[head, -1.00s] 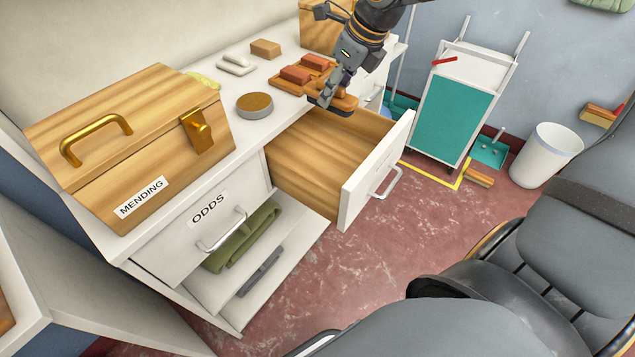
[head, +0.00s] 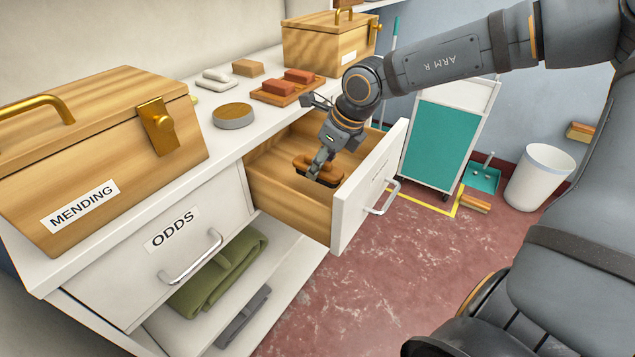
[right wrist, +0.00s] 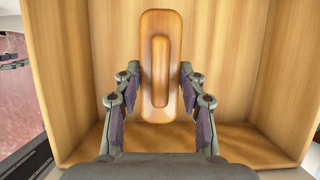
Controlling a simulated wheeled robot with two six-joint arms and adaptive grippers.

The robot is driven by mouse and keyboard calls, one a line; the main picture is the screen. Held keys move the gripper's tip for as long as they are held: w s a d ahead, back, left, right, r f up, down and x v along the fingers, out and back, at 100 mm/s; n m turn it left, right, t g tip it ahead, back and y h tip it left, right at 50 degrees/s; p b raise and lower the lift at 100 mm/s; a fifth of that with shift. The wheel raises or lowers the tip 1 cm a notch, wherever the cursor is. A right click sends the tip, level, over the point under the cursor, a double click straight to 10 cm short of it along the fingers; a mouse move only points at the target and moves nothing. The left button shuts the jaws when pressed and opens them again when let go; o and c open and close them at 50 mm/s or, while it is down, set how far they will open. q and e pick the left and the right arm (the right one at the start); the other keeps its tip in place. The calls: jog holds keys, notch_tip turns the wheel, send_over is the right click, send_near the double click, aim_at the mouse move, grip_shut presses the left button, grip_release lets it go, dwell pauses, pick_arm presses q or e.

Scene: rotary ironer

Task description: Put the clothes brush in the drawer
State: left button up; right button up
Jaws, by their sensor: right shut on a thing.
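The clothes brush (head: 330,177), with an orange-brown wooden back and dark bristles, is inside the open drawer (head: 361,197). My right gripper (head: 318,168) reaches down into the drawer and is shut on the brush. In the right wrist view the brush (right wrist: 161,30) lies lengthwise between the two fingers (right wrist: 160,88), over the wooden drawer bottom (right wrist: 229,60). I cannot tell whether the bristles touch the drawer bottom. My left gripper is not in view.
On the white counter stand the MENDING box (head: 90,165), a round tin (head: 233,115), an orange tray (head: 288,91) with blocks, and another wooden box (head: 325,42). The ODDS drawer (head: 160,260) is closed. A bin (head: 540,180) stands on the floor at right.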

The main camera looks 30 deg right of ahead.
aim_at(321, 180)
notch_tip(321, 180, down, 4)
jog(key=shift+f+b, duration=0.1)
jog(key=shift+b, duration=0.5)
jog(key=shift+f, duration=0.3)
jog(key=o, duration=1)
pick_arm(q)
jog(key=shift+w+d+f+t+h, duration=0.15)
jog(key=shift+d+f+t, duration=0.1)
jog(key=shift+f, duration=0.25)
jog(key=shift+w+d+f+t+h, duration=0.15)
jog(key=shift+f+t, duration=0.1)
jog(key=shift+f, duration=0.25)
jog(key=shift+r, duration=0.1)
pick_arm(e)
jog(key=shift+r, duration=0.2)
